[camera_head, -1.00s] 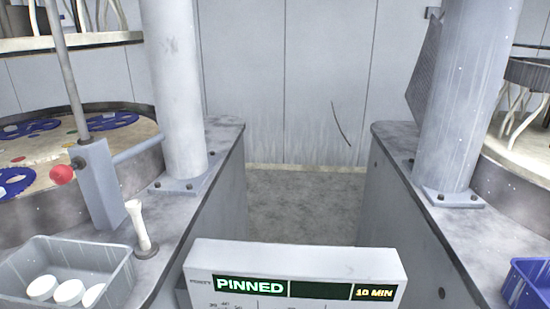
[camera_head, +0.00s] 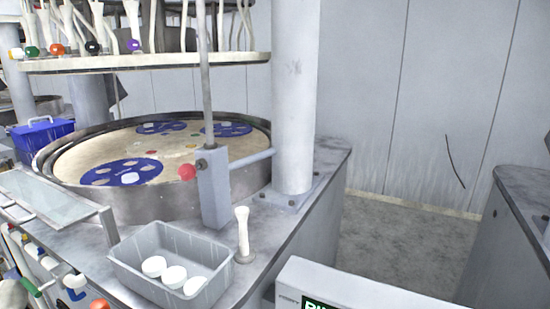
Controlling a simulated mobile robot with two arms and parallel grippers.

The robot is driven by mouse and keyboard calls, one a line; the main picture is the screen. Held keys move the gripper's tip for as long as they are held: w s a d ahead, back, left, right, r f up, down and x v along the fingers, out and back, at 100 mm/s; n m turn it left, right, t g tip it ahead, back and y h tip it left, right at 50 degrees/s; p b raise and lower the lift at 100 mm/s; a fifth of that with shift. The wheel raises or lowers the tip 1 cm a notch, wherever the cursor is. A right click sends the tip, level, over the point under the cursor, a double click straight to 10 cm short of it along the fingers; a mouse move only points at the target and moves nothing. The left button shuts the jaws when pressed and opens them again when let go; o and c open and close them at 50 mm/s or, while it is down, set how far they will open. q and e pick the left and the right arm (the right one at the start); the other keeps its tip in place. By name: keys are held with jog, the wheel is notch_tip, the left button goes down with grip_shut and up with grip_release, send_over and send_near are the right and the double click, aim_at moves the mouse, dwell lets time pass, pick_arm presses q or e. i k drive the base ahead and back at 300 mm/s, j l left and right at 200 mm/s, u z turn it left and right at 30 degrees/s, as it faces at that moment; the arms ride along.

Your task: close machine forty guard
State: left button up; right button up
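A polishing machine stands at the left, with a round platen (camera_head: 165,165) inside a metal rim and blue perforated carriers (camera_head: 125,175) on it. No number forty is readable on it. A pale, glassy framed panel (camera_head: 50,200) lies low and tilted at its front left edge; I cannot tell whether this is the guard. A grey block (camera_head: 213,188) with a red ball knob (camera_head: 187,172) sits on a vertical rod (camera_head: 205,80) beside the platen. Neither of my grippers is in view.
A grey bin (camera_head: 175,265) with white discs stands on the machine's front ledge, next to a white pestle-like tool (camera_head: 243,232). A blue bin (camera_head: 42,132) is at the far left. A white sign box (camera_head: 350,290) is at the bottom. Clear floor (camera_head: 400,240) lies between the machines.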

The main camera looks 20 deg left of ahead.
aim_at(33, 190)
jog(key=u, duration=2.35)
